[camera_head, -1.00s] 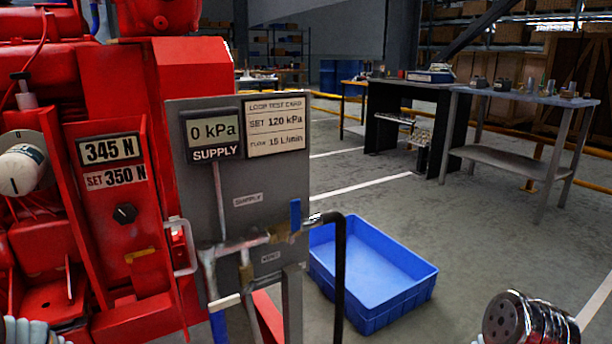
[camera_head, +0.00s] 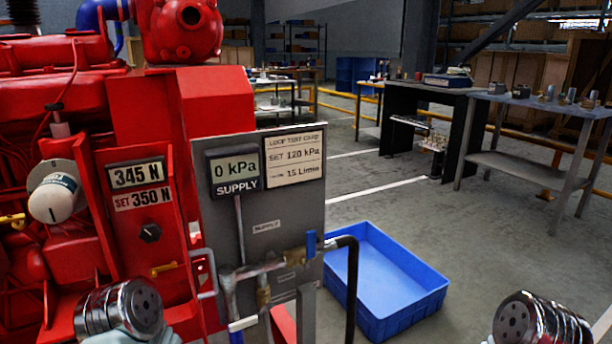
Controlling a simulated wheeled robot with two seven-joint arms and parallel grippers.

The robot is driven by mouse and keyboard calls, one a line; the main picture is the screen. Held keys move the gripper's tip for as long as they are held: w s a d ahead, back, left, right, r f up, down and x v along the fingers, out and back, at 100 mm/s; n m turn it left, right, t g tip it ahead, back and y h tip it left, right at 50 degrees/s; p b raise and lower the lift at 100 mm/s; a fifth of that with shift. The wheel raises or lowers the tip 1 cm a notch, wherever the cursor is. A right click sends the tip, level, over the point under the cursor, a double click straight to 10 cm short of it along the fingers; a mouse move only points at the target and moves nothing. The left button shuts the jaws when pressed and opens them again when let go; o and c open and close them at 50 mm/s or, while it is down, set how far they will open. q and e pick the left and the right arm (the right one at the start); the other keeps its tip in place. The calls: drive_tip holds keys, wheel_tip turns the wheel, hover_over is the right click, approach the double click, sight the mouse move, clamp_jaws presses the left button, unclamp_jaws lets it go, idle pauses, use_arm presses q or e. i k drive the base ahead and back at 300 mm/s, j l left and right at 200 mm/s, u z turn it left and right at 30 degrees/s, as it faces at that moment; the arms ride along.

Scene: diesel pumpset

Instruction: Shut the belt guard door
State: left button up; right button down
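A grey bar handle (camera_head: 205,273) sits on a narrow red panel (camera_head: 184,235) at the right side of the tension panel; this looks like the belt guard door, seen nearly edge-on. I cannot tell how far open it stands. The red tension panel (camera_head: 165,215) has a 345 N display, a SET 350 N label and a black knob. A metal joint of my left arm shows at the lower left, in front of the red machine. A similar joint of my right arm shows at the lower right. The fingers of both grippers are out of view.
The grey supply board (camera_head: 262,215), with pipes and a blue-handled valve (camera_head: 311,245), stands just right of the handle. A black hose (camera_head: 352,285) hangs beside it. A blue crate (camera_head: 395,283) lies on the floor. Work tables (camera_head: 535,98) stand behind; open floor lies between.

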sight(173, 182)
drive_tip(key=k+j+u, duration=0.2)
drive_tip(key=k, duration=0.45)
drive_tip(key=i+l+u, duration=0.15)
drive_tip(key=u, duration=0.3)
drive_tip(key=i+l+u, duration=0.1)
drive_tip(key=l+u, duration=0.55)
drive_tip(key=u, duration=0.25)
drive_tip(key=i+l, duration=0.1)
drive_tip(key=l, duration=0.35)
drive_tip(key=i+l, duration=0.1)
drive_tip(key=l, duration=0.3)
drive_tip(key=k+l, duration=0.35)
drive_tip(key=l, duration=0.15)
